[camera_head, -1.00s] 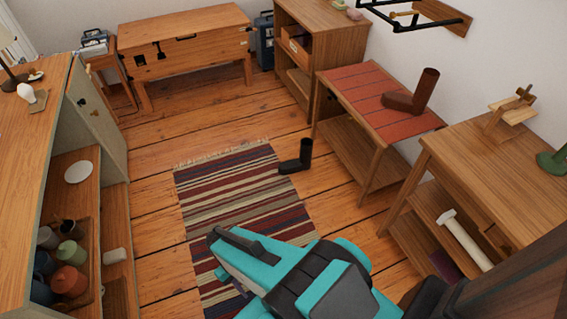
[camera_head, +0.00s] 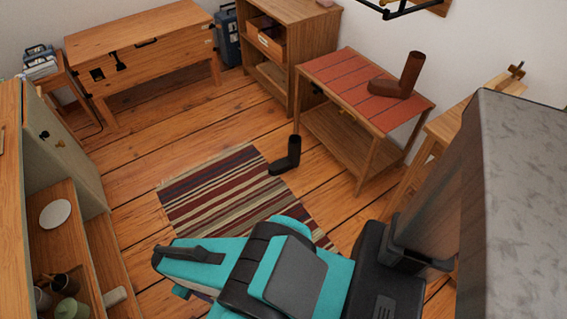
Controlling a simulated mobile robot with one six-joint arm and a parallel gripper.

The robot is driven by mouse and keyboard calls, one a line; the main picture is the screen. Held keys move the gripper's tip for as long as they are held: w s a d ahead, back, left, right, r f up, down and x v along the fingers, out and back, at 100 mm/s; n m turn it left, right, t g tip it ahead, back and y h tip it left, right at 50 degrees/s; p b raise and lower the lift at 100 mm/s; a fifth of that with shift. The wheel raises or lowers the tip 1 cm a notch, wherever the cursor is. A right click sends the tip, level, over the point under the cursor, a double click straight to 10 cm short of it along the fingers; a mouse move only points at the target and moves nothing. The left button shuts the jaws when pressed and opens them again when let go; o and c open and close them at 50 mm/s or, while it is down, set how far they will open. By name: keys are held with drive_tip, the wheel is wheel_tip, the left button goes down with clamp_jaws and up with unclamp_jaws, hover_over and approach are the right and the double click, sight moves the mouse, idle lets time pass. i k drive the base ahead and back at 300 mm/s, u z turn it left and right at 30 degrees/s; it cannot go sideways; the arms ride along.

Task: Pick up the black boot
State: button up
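The black boot (camera_head: 289,157) stands upright on the wooden floor at the right edge of the striped rug, its toe pointing left. My gripper (camera_head: 190,254) is at the lower left end of my teal arm, over the near part of the rug. It is apart from the boot, which is farther away and to the right. One dark finger shows along its top; the gap between the fingers is hidden, so I cannot tell whether it is open or shut.
A brown boot (camera_head: 402,78) stands on the red-topped table (camera_head: 352,80), right of the black boot. The striped rug (camera_head: 217,189) lies flat. A wooden chest (camera_head: 140,50) and a cabinet (camera_head: 287,50) stand at the back. A shelf unit (camera_head: 75,225) is at left. Bare floor surrounds the rug.

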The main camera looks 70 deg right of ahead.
sight(280, 165)
drive_tip(key=z, duration=0.5)
drive_tip(key=i, duration=1.05)
drive_tip(key=z, duration=0.6)
